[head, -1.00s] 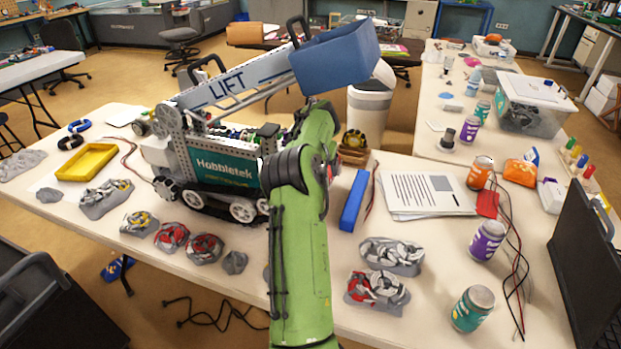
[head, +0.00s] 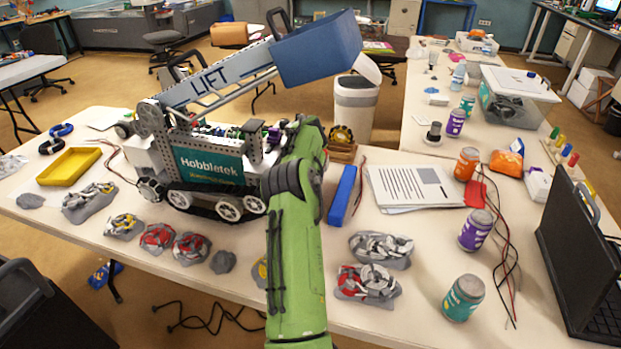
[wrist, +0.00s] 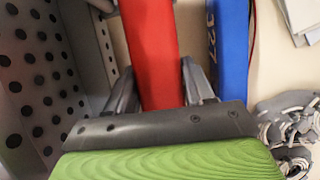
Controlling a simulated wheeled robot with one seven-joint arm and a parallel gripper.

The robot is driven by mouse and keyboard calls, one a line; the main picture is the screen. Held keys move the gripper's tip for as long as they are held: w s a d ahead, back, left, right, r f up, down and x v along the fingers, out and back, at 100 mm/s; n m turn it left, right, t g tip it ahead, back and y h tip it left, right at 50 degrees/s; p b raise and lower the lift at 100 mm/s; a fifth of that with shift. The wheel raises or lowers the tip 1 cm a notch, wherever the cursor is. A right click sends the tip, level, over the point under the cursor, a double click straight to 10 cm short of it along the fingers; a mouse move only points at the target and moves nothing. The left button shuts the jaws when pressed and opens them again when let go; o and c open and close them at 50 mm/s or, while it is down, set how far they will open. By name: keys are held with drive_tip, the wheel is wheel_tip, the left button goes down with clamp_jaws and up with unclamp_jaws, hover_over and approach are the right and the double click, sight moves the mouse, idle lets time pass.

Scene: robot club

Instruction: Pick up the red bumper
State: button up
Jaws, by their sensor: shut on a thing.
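The red bumper (wrist: 148,55) is a long, plain red bar in the wrist view. It runs away from me between the two dark fingers of my gripper (wrist: 159,88), which is shut on it. Its near end meets the gripper's dark palm plate. Whether the bumper touches the table cannot be told. In the head view my green arm hides both the gripper and the bumper.
A blue bar (head: 342,195) lies right of my arm; it is close beside the bumper in the wrist view (wrist: 230,55). The Hobbletek robot (head: 210,168) with its raised lift stands left. Clusters of grey parts (head: 381,249), cans (head: 463,298) and a laptop (head: 583,255) are right.

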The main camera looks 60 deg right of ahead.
drive_tip(key=shift+c, duration=1.1)
drive_tip(key=shift+r, duration=0.15)
